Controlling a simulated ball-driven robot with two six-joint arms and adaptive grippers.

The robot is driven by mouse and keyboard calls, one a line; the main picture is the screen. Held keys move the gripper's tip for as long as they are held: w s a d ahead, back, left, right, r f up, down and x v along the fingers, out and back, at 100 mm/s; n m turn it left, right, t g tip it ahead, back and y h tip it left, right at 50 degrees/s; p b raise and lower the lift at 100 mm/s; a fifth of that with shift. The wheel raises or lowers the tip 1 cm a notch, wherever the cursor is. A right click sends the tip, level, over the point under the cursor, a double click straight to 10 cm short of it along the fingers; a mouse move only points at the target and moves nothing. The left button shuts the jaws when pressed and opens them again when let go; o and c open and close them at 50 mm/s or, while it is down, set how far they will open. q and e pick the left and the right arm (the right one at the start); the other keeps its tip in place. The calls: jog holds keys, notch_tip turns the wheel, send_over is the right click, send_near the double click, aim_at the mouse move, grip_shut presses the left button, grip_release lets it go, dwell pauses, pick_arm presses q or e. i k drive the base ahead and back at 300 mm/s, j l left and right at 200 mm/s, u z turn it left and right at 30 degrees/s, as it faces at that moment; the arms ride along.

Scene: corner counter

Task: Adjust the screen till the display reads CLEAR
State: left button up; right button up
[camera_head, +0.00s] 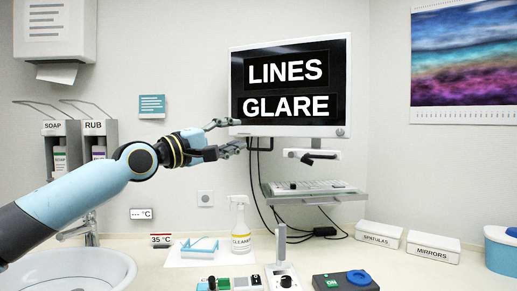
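The screen (291,90) is a white-framed monitor on the back wall. Its display reads "LINES" above "GLARE" in white letters on black. My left gripper (236,134) is at the screen's lower left corner, with its two fingers spread apart, one above the other. The upper fingertip overlaps the frame's corner in the picture, and the lower one is just below the bottom edge. I cannot tell whether either touches the frame. A round knob shows at the frame's lower right. My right gripper is out of view.
A wall arm (312,155) and keyboard shelf (315,192) are below the screen, with dark cables hanging. On the counter stand a cleaner spray bottle (240,225), a lever control box (282,272), a green-button box (345,281) and white labelled boxes (433,246). A sink (75,272) is at left.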

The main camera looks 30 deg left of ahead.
aim_at(302, 87)
jog(key=i+j, duration=1.05)
jog(key=i, duration=0.05)
